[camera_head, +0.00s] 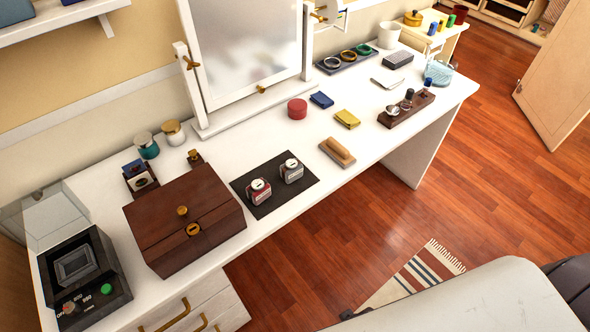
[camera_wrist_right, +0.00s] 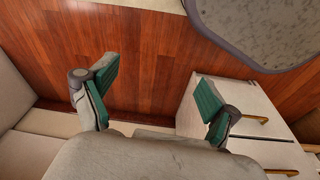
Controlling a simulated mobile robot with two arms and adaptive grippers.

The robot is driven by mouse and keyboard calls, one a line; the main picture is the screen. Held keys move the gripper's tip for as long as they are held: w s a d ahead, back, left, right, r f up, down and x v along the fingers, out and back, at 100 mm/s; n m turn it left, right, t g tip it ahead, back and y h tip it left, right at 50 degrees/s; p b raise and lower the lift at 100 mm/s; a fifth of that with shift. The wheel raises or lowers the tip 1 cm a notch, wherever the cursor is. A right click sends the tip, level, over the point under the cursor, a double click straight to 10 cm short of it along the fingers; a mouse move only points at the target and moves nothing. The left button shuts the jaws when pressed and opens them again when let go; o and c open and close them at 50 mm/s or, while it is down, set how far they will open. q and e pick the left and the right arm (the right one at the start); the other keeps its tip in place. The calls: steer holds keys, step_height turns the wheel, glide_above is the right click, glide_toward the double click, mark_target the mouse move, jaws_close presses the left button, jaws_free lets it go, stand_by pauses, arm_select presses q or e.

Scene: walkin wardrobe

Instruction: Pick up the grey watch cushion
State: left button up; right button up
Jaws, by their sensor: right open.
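A grey square cushion (camera_head: 76,265), which looks like the watch cushion, sits in the recess of a dark box (camera_head: 104,300) at the left end of the white dressing table. My left gripper is not in view.
A brown wooden case (camera_head: 170,245) stands right of the dark box. A black mat (camera_head: 265,203) with two small bottles lies beyond it. A mirror (camera_head: 250,45) stands at the back. White drawers (camera_wrist_right: 225,100) with brass handles are right of my right gripper.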

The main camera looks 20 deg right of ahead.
steer(key=w+r+t+b, duration=0.1)
steer(key=w+r, duration=0.4)
steer(key=r, duration=0.4)
steer(key=w+r+t+b, duration=0.1)
steer(key=w+r, duration=0.3)
steer(key=r, duration=0.6)
steer(key=n+t+y+b, duration=0.1)
steer(key=t+y, duration=0.3)
steer(key=t, duration=0.5)
glide_toward(295, 167)
steer(key=x, duration=0.6)
steer(key=shift+w+a+r, duration=0.1)
steer(key=shift+a+r, duration=0.25)
steer(key=shift+a, duration=0.05)
steer(key=shift+w+a+f, duration=0.15)
steer(key=shift+w+f, duration=0.1)
steer(key=shift+w, duration=0.2)
steer(key=w+f, duration=0.2)
steer(key=w, duration=0.1)
steer(key=shift+w+a+f, duration=0.15)
steer(key=shift+w+f, duration=0.05)
steer(key=shift+w+a+f, duration=0.15)
steer(key=shift+w+f, duration=0.1)
steer(key=shift+w, duration=0.25)
steer(key=c, duration=1.2)
steer(key=shift+c, duration=0.5)
steer(key=shift+r, duration=0.15)
